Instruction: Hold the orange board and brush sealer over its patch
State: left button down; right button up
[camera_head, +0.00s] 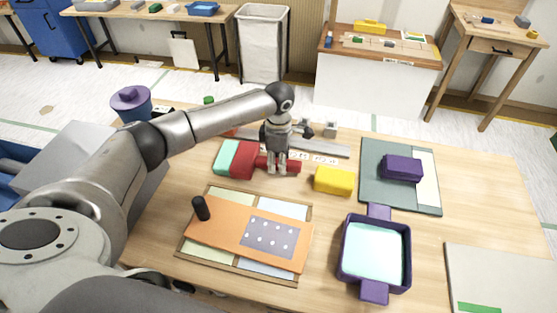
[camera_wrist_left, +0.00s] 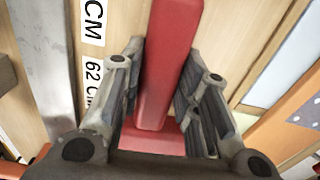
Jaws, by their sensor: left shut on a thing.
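The orange board (camera_head: 220,235) lies on a wooden frame with pale panels, with an upright black handle (camera_head: 200,208) at its left end. Its grey patch (camera_head: 268,240) has white dots. A brush (camera_head: 243,160) with a red body and mint end lies on the table behind the board. My left gripper (camera_head: 278,168) points down and is shut on its red handle, which runs between the fingers in the left wrist view (camera_wrist_left: 168,70). A purple tray (camera_head: 345,262) with mint-coloured contents stands right of the board. My right gripper is not in view.
A yellow block (camera_head: 334,181) lies between the brush and tray. A green mat (camera_head: 376,155) with a purple block (camera_head: 402,168) is at the back right. A grey ruler (camera_head: 320,147) lies behind the brush. A pale board (camera_head: 495,280) is at the front right.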

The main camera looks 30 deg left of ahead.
pick_arm(q)
jog(key=c, duration=1.1)
grip_release()
jog(key=shift+s, duration=0.1)
